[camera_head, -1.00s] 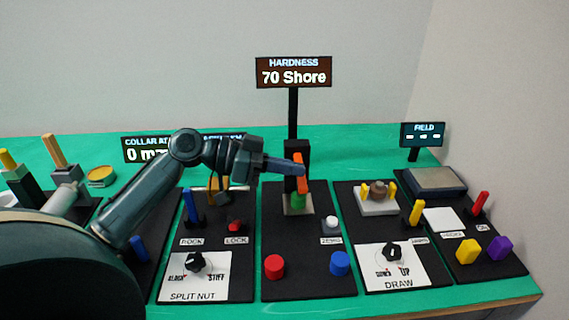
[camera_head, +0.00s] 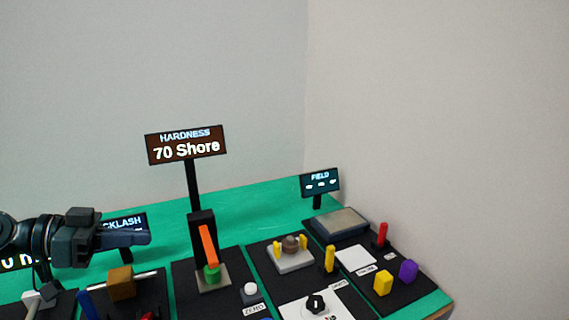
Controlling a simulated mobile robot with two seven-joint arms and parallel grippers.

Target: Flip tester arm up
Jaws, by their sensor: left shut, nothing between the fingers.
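The hardness tester has a black post (camera_head: 197,221) with an orange arm (camera_head: 208,247) on its front. The orange arm slants steeply, its lower end close above or against a green piece (camera_head: 212,274) on a pale square plate (camera_head: 222,281); I cannot tell whether they touch. The tester's display (camera_head: 187,146) reads "HARDNESS 70 Shore". My left gripper (camera_head: 145,237) is shut and empty, left of the tester and apart from the orange arm in the picture. My right gripper is out of view.
A backlash display (camera_head: 126,223) is partly hidden behind my left gripper. A brown block on a rod (camera_head: 121,283) stands below it. To the right are a white knob (camera_head: 250,289), a yellow lever (camera_head: 329,259), a red lever (camera_head: 383,234) and a grey pad (camera_head: 341,222).

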